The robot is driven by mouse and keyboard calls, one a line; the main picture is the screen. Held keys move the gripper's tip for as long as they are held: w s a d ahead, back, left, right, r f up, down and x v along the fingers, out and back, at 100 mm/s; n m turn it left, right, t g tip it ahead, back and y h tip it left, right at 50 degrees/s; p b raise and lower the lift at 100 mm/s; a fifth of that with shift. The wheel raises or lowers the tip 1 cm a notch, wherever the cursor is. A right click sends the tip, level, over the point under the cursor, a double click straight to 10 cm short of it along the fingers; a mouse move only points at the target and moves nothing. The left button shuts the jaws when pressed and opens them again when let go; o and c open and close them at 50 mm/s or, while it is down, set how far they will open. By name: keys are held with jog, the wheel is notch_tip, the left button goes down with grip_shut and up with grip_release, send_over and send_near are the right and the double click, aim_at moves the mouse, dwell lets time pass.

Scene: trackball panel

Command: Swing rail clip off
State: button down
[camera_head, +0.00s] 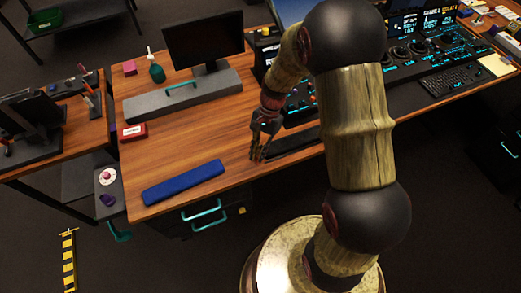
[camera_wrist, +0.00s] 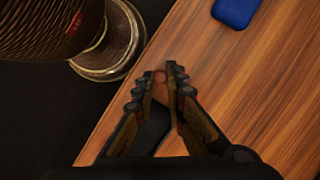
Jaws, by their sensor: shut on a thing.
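My gripper (camera_head: 258,153) is low over the front of the wooden desk, at the left end of a flat black slab. In the wrist view its fingertips (camera_wrist: 168,75) are close together over the desk's front edge. A small reddish-brown thing (camera_wrist: 160,77) shows between the tips, and the gripper is shut on it. Most of it is hidden by the fingers, and I cannot tell whether it is the rail clip. A dark panel with cyan markings (camera_head: 301,102) stands behind the gripper, partly hidden by my arm. I cannot make out a rail clip elsewhere.
A blue pad (camera_head: 183,182) lies left of the gripper; its end shows in the wrist view (camera_wrist: 236,10). A red box (camera_head: 133,132), a grey stand (camera_head: 180,98) and a monitor (camera_head: 203,40) are farther left and back. Drawers with cyan handles (camera_head: 208,217) are below the desk edge.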

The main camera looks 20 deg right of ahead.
jog(key=m+p, duration=0.1)
jog(key=a+m+t+p, duration=0.1)
jog(key=shift+w+a+r+m, duration=0.1)
jog(key=shift+a+r+m, duration=0.15)
jog(key=shift+m, duration=0.15)
jog(key=a+m+t+p, duration=0.1)
jog(key=m, duration=0.1)
jog(key=w+a+m+p, duration=0.1)
jog(key=m+p, duration=0.1)
jog(key=shift+w+a+f+t+y, duration=0.1)
jog(key=shift+a+f+t+y, duration=0.05)
jog(key=shift+t+y, duration=0.2)
jog(key=m, duration=0.1)
jog(key=w+a+m+t, duration=0.1)
jog(key=m, duration=0.2)
jog(key=shift+w+a+t+p, duration=0.2)
jog(key=shift+w+t+p, duration=0.05)
jog(key=shift+w+p, duration=0.05)
jog(key=shift+w+a+f+m+t+h, duration=0.1)
jog(key=shift+w+a+m+t+h, duration=0.15)
jog(key=shift+m, duration=0.3)
jog(key=shift+w+r+m+t+h, duration=0.15)
jog(key=shift+w+m, duration=0.2)
jog(key=shift+m, duration=0.25)
jog(key=shift+w+a+f+m+t+h, duration=0.1)
jog(key=shift+w+a+f+m+t, duration=0.15)
jog(key=shift+m, duration=0.3)
jog(key=shift+w+d+r, duration=0.1)
